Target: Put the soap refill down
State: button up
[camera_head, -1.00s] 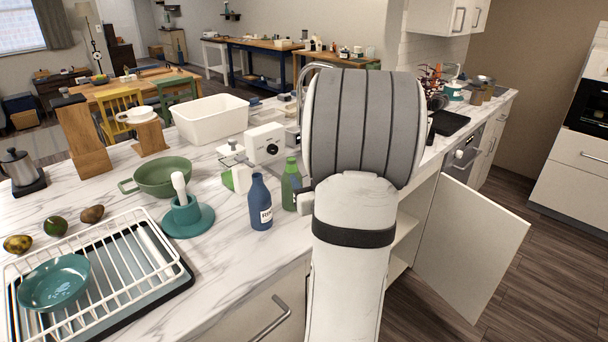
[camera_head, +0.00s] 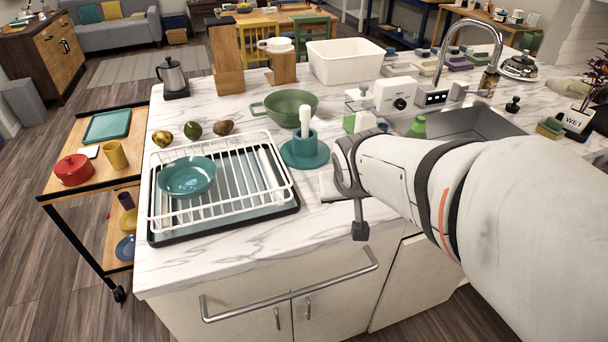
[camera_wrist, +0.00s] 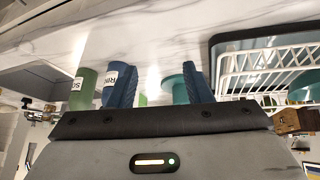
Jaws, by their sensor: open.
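The soap refill seems to be the green bottle (camera_wrist: 85,88), whose label is partly visible, starting with "SO", in the wrist view. In the head view only its green top (camera_head: 417,128) shows above my arm. A blue bottle (camera_wrist: 110,78) with a white label stands beside it, partly behind one finger; my arm hides it in the head view. My gripper (camera_wrist: 160,68) is open, its two blue fingers apart with nothing held between them. In the head view my arm reaches in from the right over the counter's front edge; its fingers are not clear there.
A dish rack (camera_head: 220,205) with a teal bowl (camera_head: 187,177) stands on the marble counter (camera_head: 185,262). A teal holder (camera_head: 304,152), a green colander (camera_head: 291,105) and the sink (camera_head: 470,122) are close by. Bare counter lies along the front edge.

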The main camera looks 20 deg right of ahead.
jog(key=s+a+n+g+y, duration=0.1)
jog(key=s+a+g+y, duration=0.1)
jog(key=s+a, duration=0.3)
jog(key=s+g, duration=0.1)
jog(key=s, duration=0.2)
jog(key=shift+s+a+n, duration=0.3)
jog(key=shift+a, duration=0.1)
